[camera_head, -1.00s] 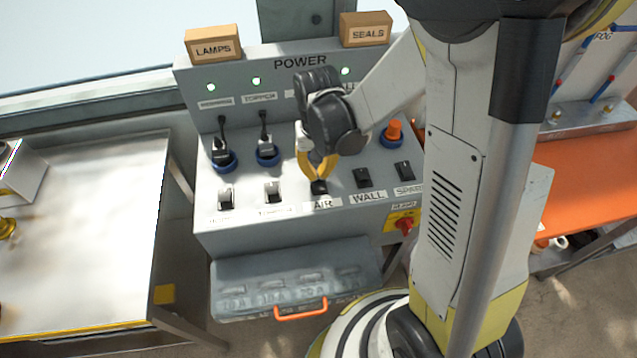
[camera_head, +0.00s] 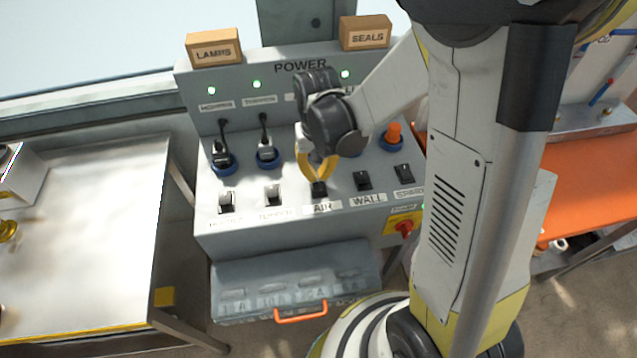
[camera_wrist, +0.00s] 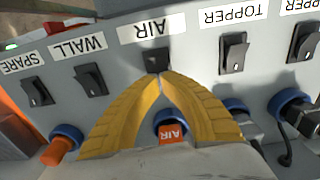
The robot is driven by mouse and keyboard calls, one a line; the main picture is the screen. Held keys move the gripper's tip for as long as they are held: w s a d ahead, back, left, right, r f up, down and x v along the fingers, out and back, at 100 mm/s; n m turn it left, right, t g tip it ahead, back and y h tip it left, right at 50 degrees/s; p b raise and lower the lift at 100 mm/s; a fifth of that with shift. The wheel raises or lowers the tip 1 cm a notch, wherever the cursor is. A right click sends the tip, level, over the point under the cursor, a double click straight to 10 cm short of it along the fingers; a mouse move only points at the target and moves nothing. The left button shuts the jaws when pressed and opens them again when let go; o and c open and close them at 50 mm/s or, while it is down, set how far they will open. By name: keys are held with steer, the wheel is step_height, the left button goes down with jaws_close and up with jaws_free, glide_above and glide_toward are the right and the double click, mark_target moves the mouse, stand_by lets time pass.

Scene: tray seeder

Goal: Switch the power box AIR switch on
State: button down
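The grey power box (camera_head: 218,240) stands ahead with a row of black rocker switches on its sloping face. The AIR switch (camera_head: 319,189) is above the AIR label, and it also shows in the wrist view (camera_wrist: 157,58), partly covered by my fingertips. My gripper (camera_head: 318,179) has its yellow fingers brought together at the tips, right at the AIR switch; in the wrist view the tips (camera_wrist: 162,78) overlap its edge. Nothing is held between them. I cannot tell whether they touch the switch or which way it is tilted. The AIR lamp is hidden behind my wrist.
WALL switch (camera_head: 363,180) and SPARE switch (camera_head: 404,174) sit to the right, TOPPER switch (camera_head: 273,195) to the left. An orange AIR plug (camera_wrist: 172,133) sits in a socket under my fingers. A red rotary knob (camera_head: 404,227) and an orange-handled drawer (camera_head: 300,312) are lower.

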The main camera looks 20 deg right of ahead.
mark_target(318, 181)
steer(key=shift+r+p, duration=1.75)
steer(key=shift+r, duration=1.05)
steer(key=shift+s+r, duration=0.1)
steer(key=shift+r, duration=0.25)
steer(key=s+r+n+t+b, duration=0.2)
steer(key=s+r+t+b, duration=0.2)
steer(key=s+r+t, duration=0.3)
steer(key=shift+v, duration=2.6)
steer(key=shift+w, duration=0.2)
